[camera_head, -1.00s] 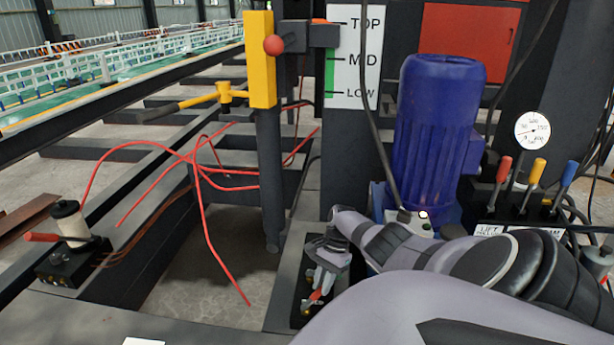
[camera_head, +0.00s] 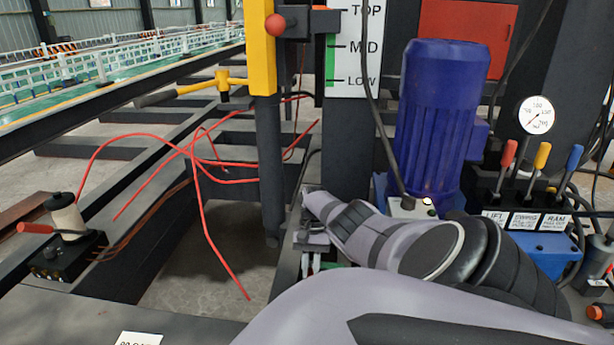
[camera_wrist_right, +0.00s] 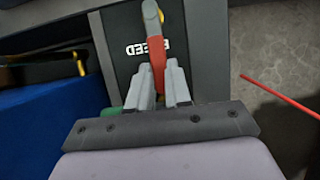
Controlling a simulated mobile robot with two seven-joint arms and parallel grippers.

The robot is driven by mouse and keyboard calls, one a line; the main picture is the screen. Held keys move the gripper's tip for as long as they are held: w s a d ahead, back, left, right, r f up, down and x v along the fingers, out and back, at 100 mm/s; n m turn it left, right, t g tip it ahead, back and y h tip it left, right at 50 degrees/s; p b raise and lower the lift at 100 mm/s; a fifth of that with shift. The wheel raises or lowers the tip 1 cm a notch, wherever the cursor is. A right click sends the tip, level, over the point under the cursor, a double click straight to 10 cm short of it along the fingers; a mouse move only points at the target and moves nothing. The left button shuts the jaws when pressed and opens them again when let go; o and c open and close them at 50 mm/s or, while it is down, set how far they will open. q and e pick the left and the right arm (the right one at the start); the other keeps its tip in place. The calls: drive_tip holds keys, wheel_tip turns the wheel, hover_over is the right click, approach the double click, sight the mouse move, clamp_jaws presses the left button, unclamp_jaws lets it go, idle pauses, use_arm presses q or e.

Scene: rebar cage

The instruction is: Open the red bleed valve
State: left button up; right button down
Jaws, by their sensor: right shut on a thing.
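My right gripper (camera_wrist_right: 162,88) is shut on the red lever, one finger on each side. In the head view my right gripper (camera_head: 310,264) is low beside the dark post, and my arm hides most of the valve. My left gripper is in neither view.
A blue motor (camera_head: 435,125) stands right of the post. Red, yellow and blue control levers (camera_head: 540,156) and a round gauge (camera_head: 537,115) are farther right. A yellow upright (camera_head: 261,50) and loose red hoses (camera_head: 197,190) are left. A black box with a red-handled lever (camera_head: 55,250) sits far left.

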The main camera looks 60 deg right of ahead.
idle(0.4)
drive_tip(key=c, duration=1)
unclamp_jaws()
drive_tip(key=shift+c, duration=0.2)
drive_tip(key=v, duration=0.7)
drive_tip(key=shift+p, duration=0.3)
drive_tip(key=shift+w+r, duration=0.1)
